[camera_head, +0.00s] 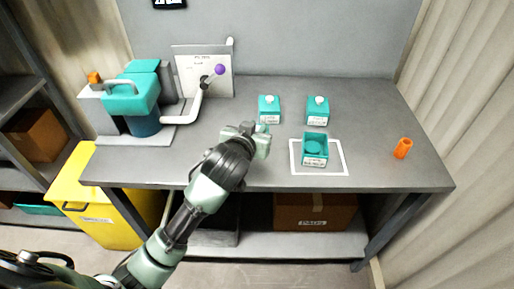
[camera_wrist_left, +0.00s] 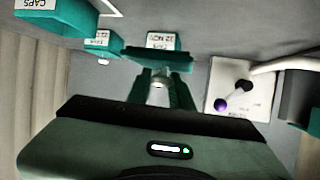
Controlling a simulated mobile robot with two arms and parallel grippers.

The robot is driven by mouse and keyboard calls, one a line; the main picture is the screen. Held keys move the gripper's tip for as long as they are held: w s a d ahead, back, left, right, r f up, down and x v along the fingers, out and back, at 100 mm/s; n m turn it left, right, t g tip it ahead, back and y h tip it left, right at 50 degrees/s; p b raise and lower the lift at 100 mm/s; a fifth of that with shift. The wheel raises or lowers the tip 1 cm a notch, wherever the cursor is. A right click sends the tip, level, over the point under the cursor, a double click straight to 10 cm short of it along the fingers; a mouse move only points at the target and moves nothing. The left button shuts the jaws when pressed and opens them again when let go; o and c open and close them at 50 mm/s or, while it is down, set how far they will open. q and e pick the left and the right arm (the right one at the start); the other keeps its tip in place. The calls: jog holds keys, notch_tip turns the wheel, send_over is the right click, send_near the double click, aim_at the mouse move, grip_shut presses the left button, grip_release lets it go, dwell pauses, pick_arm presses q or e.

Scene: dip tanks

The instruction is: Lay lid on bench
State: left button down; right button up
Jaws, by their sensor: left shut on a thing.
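My left gripper (camera_head: 256,133) is over the grey bench (camera_head: 372,172), left of the open teal tank (camera_head: 314,161). In the left wrist view its fingers (camera_wrist_left: 160,92) are shut on the lid (camera_wrist_left: 158,60), a thin dark teal plate seen nearly edge-on. A pale part between the fingers looks like its knob. The lid seems to be above the bench; the exact gap cannot be told. In the head view the gripper mostly hides it. The open tank stands inside a white outlined square (camera_head: 346,172). My right gripper is not in view.
Two closed teal tanks with white knobs, one left (camera_head: 268,112) and one right (camera_head: 317,115), stand behind. An orange cup (camera_head: 403,148) is at the right. A teal machine (camera_head: 132,97) and a panel with a purple-knobbed lever (camera_head: 219,70) are at the left. The front-left bench is clear.

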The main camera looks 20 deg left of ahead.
pick_arm(q)
notch_tip(320, 180, down, 8)
dwell(0.4)
jog(key=c, duration=1.3)
grip_release()
jog(key=shift+f, duration=0.1)
jog(key=shift+o, duration=0.2)
jog(key=shift+r, duration=0.2)
jog(key=shift+s, duration=0.4)
jog(key=v, duration=1.1)
jog(key=shift+r+b, duration=0.15)
jog(key=shift+b, duration=0.3)
